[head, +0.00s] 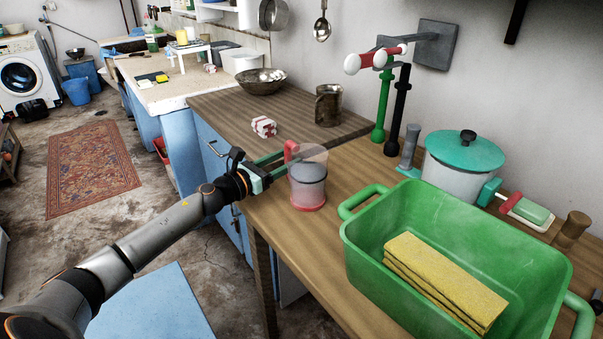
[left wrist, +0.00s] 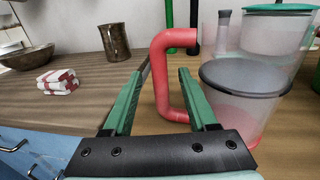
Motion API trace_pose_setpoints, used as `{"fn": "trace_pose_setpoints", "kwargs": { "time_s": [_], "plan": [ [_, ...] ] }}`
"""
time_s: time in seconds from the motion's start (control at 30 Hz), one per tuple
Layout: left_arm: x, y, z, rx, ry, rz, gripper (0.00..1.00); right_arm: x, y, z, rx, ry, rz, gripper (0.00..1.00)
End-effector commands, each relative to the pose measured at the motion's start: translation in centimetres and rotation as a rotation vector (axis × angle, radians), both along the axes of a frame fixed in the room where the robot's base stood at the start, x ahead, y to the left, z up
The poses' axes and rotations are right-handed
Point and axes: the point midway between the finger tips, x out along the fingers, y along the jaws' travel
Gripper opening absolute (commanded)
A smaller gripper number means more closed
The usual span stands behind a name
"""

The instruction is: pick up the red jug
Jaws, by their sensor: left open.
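The red jug (head: 309,182) has a clear body, a grey band inside, a red base and a red handle. It stands upright on the wooden table, left of the green tub. My left gripper (head: 284,162) is open at the handle side of the jug. In the left wrist view, the red handle (left wrist: 160,80) shows between the two green fingers, with a gap on its left side. The right finger overlaps part of the handle's lower bend. The jug's body (left wrist: 245,95) is to the right of the fingers. My right gripper is not in view.
A green tub (head: 365,240) with yellow sponges (head: 440,280) stands close on the right. A teal-lidded pot (head: 463,160) is behind it. A metal mug (head: 328,105), a red-and-white bundle (head: 264,127) and a bowl (head: 262,82) are on the darker counter.

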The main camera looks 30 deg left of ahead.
Motion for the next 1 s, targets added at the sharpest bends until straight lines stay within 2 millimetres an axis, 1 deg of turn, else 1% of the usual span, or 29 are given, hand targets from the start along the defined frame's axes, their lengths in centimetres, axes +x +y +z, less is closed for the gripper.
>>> {"fn": "trace_pose_setpoints", "kwargs": {
  "time_s": [0.03,0.13,0.43,0.9,0.97,1.0],
  "plan": [
    [0.50,-0.16,0.11,-0.001,-0.002,0.000,0.58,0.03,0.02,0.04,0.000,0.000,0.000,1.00],
    [1.02,-0.30,0.07,0.000,-0.001,-0.001,0.58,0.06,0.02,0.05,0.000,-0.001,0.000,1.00],
    [1.20,-0.36,0.00,0.001,0.000,-0.001,0.58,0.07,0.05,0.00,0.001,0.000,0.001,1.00],
    [1.17,-0.34,0.01,0.000,0.000,-0.001,0.05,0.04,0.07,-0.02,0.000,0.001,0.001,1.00],
    [1.17,-0.34,0.01,0.000,0.000,-0.001,0.00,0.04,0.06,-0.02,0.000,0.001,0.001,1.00],
    [1.17,-0.34,0.01,0.000,0.000,-0.001,0.00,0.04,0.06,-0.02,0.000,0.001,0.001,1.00]
  ]
}}
